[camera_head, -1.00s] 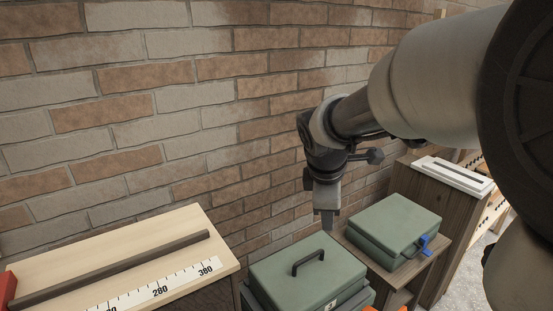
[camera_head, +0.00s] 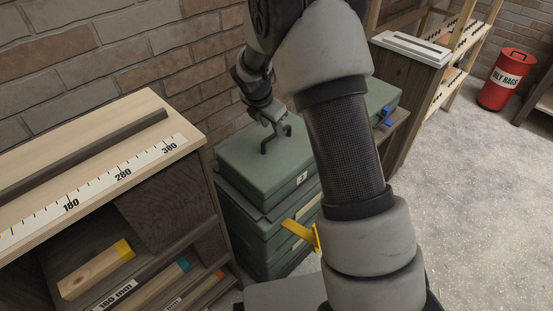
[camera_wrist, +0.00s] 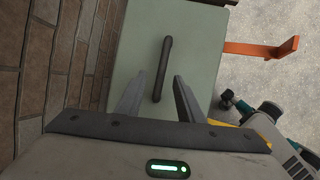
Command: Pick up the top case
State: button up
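The top case is a green case (camera_head: 232,158) with a dark handle (camera_wrist: 163,65) on its lid, on a stack of green cases (camera_head: 270,245) against the brick wall. My gripper (camera_head: 277,128) is at the handle, pointing down at the lid. In the wrist view my gripper (camera_wrist: 158,95) is open, with one finger on each side of the handle's near end. I cannot tell whether the fingers touch the handle. My arm hides part of the case's right side in the head view.
A yellow piece (camera_head: 303,236) juts from the stack's front. A wooden shelf unit with a ruler (camera_head: 122,174) is close on the left. The floor at right is clear.

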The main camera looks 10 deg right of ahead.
aim_at(277, 151)
jog(key=x, duration=0.2)
jog(key=b+x, duration=0.1)
jog(key=x, duration=0.3)
jog(key=shift+w+d+f, duration=0.15)
jog(key=shift+d+f, duration=0.1)
jog(key=shift+d, duration=0.2)
grip_shut()
dwell(1.0)
jog(key=shift+w+r, duration=0.1)
jog(key=shift+r, duration=0.05)
